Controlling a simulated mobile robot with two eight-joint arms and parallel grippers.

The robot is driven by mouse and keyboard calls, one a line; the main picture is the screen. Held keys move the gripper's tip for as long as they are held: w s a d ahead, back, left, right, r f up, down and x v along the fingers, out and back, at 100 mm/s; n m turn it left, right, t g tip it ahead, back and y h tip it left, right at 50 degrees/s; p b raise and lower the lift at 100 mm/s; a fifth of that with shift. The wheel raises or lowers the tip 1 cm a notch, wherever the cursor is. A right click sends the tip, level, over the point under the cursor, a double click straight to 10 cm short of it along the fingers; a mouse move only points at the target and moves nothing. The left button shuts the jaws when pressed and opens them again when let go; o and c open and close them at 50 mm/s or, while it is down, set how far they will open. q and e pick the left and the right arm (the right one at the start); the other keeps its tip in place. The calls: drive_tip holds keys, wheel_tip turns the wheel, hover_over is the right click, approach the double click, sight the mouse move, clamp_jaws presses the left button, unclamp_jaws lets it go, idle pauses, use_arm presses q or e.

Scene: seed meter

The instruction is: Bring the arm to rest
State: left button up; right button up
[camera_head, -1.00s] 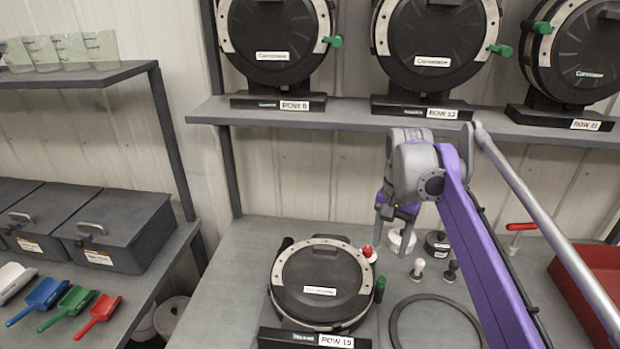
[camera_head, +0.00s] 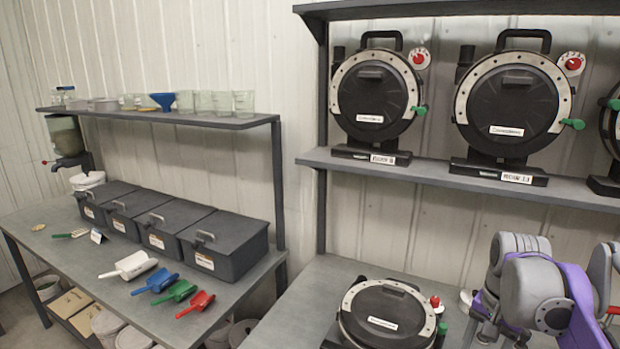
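My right arm, purple and grey, comes in at the lower right. Its gripper (camera_head: 486,328) points down just right of the seed meter (camera_head: 388,316) on the bench. Its fingers stand apart with nothing seen between them; the tips are close to the picture's bottom edge. This meter is a black round housing with a grey bolted rim, a red knob and a green handle, and its lower part is cut off. My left gripper is not in view.
Seed meters (camera_head: 372,95) and (camera_head: 512,103) stand on the upper right shelf (camera_head: 430,170). On the left bench are grey lidded bins (camera_head: 222,245) and white, blue, green and red scoops (camera_head: 196,304). Clear cups (camera_head: 243,103) and a blue funnel (camera_head: 163,100) sit on the shelf above.

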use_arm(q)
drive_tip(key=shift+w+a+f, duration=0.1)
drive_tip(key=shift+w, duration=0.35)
use_arm(e)
drive_tip(key=s+a+f+n+t, duration=0.5)
drive_tip(key=s+a+f+n, duration=0.5)
drive_tip(key=a+f, duration=0.5)
wheel_tip(320, 180, down, 3)
drive_tip(key=shift+s+a+r, duration=0.1)
drive_tip(key=shift+s+a, duration=0.3)
drive_tip(key=shift+s, duration=0.8)
